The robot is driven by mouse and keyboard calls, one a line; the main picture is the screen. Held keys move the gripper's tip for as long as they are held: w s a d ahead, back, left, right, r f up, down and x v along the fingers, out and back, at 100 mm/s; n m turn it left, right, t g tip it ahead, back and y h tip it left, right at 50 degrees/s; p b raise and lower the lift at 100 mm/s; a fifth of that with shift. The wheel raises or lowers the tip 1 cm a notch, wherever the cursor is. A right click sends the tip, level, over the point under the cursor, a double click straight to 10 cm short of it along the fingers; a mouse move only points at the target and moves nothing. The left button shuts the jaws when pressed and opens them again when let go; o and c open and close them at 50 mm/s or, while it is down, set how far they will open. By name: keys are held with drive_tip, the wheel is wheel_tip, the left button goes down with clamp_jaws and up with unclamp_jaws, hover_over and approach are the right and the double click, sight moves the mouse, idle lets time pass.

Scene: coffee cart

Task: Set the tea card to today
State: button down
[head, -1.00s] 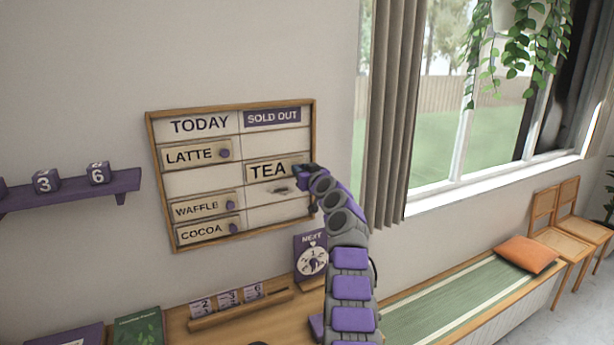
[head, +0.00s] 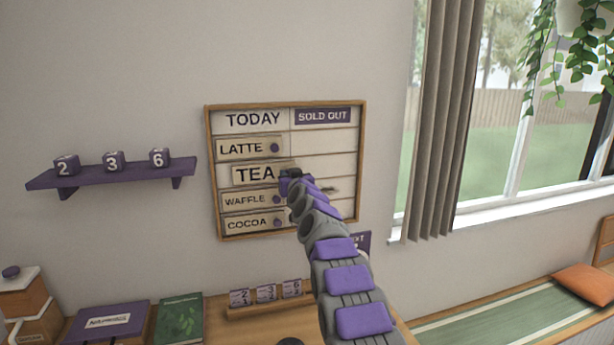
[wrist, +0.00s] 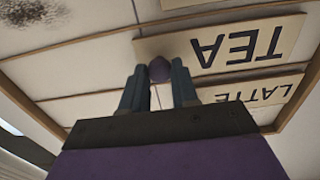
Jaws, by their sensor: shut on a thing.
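The wood-framed menu board (head: 212,170) hangs on the wall with a TODAY column at left and a SOLD OUT column at right. The tea card (head: 256,174) is in the TODAY column, between the latte card (head: 240,148) and the waffle card (head: 246,200). Its right end reaches the column line. My gripper (head: 290,176) is at that right end. In the wrist view the tea card (wrist: 237,45) appears upside down, and my gripper (wrist: 159,82) is shut on its round purple knob (wrist: 160,69).
The cocoa card (head: 247,223) is at the bottom of the TODAY column. A purple shelf (head: 110,176) with number cubes is at left. The counter below holds a green book (head: 179,318) and a wooden rack (head: 272,309). A curtain (head: 440,120) hangs at right.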

sight(272, 173)
drive_tip(key=a, duration=0.1)
drive_tip(key=s+a+p, duration=0.1)
drive_tip(key=a, duration=0.1)
drive_tip(key=shift+a+r, duration=0.15)
drive_tip(key=shift+r, duration=0.05)
drive_tip(key=shift+s+a+f, duration=0.15)
drive_tip(key=shift+a, duration=0.2)
drive_tip(key=c, duration=1.3)
unclamp_jaws()
drive_tip(key=o, duration=0.4)
drive_tip(key=shift+a, duration=0.35)
drive_tip(key=shift+d, duration=0.1)
